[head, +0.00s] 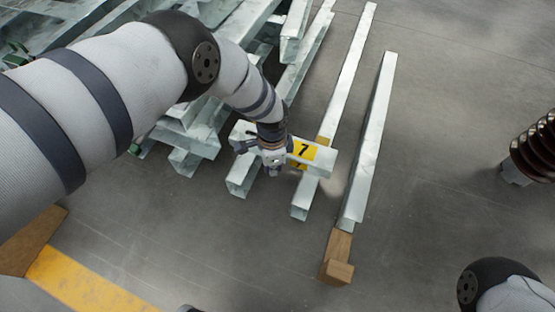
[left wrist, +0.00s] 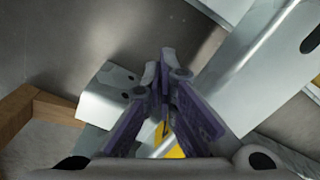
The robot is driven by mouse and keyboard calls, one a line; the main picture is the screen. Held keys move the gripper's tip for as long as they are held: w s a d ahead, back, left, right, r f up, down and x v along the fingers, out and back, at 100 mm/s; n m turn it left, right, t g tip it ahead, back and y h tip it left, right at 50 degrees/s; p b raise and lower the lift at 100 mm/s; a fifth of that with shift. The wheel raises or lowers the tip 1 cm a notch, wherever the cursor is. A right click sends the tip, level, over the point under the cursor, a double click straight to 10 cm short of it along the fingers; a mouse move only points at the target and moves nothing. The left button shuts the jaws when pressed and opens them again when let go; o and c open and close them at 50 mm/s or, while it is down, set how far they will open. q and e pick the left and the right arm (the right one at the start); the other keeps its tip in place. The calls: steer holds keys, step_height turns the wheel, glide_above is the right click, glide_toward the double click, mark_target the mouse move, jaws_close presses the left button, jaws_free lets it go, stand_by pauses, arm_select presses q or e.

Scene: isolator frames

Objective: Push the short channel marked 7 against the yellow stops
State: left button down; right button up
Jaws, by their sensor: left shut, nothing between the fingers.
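The short channel marked 7 (head: 322,161) is a pale grey metal piece lying crosswise over long channels in the head view. Its yellow label (head: 304,149) bears a black 7. My left gripper (head: 273,168) is shut and empty, at the channel's near side, left of the label. I cannot tell whether it touches the channel. It hides part of the channel. In the left wrist view its purple fingers (left wrist: 165,68) are together, with a bit of yellow (left wrist: 172,150) behind them. A small yellow patch (head: 322,140) shows beyond the channel; I cannot tell whether it is a stop. My right gripper is out of view.
A separate long channel (head: 371,140) lies on the right, with a wooden block (head: 337,270) at its near end. Stacked galvanized steel (head: 190,140) fills the upper left.

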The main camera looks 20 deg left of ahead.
arm_select(q)
step_height(320, 180, up, 9)
steer(key=p, duration=0.5)
